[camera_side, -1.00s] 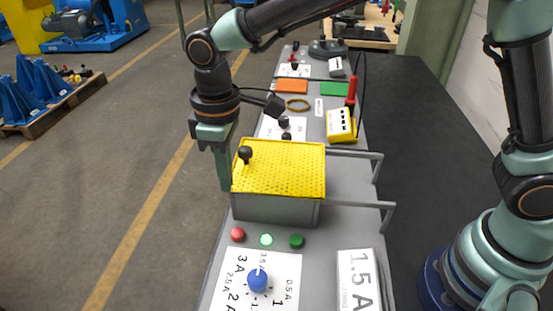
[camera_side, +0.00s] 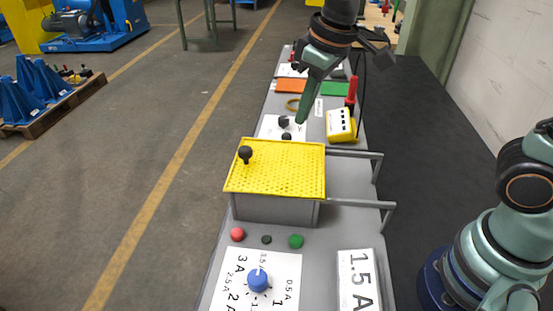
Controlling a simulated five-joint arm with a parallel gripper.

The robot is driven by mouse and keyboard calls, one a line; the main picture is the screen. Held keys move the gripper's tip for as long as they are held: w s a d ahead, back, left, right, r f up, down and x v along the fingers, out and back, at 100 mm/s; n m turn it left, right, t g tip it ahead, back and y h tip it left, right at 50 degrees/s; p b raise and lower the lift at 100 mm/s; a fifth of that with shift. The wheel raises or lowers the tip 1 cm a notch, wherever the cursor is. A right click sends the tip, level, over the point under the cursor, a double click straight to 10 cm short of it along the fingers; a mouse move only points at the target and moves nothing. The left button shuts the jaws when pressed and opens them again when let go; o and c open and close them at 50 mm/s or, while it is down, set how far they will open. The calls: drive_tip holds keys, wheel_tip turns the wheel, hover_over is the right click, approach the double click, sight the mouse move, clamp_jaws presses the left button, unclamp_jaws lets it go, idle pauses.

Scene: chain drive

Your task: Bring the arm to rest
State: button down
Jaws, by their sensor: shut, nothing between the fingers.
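My gripper (camera_side: 303,118) is shut and empty. It hangs in the air above the bench, behind the yellow cover, its fingers pointing down and slightly left. The yellow perforated cover (camera_side: 285,172) with a black knob (camera_side: 245,154) lies on a grey box (camera_side: 275,209). My gripper is apart from the cover. In front of the box are a red button (camera_side: 237,234), a small dark lamp (camera_side: 266,239) and a green button (camera_side: 296,241). A blue dial (camera_side: 257,280) sits on a white scale marked in amperes.
A yellow meter (camera_side: 341,125) with a red probe (camera_side: 351,97) stands at the right rear. Grey handle bars (camera_side: 362,204) stick out right of the box. Orange (camera_side: 291,86) and green (camera_side: 334,89) pads lie farther back. The black surface (camera_side: 420,150) at right is clear.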

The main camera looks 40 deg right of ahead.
drive_tip(key=s+d+m+t, duration=0.2)
drive_tip(key=s+d+m, duration=0.2)
drive_tip(key=d, duration=0.7)
drive_tip(key=s, duration=0.2)
drive_tip(key=shift+s+r+t+h, duration=0.25)
drive_tip(key=shift+s+t+h, duration=0.15)
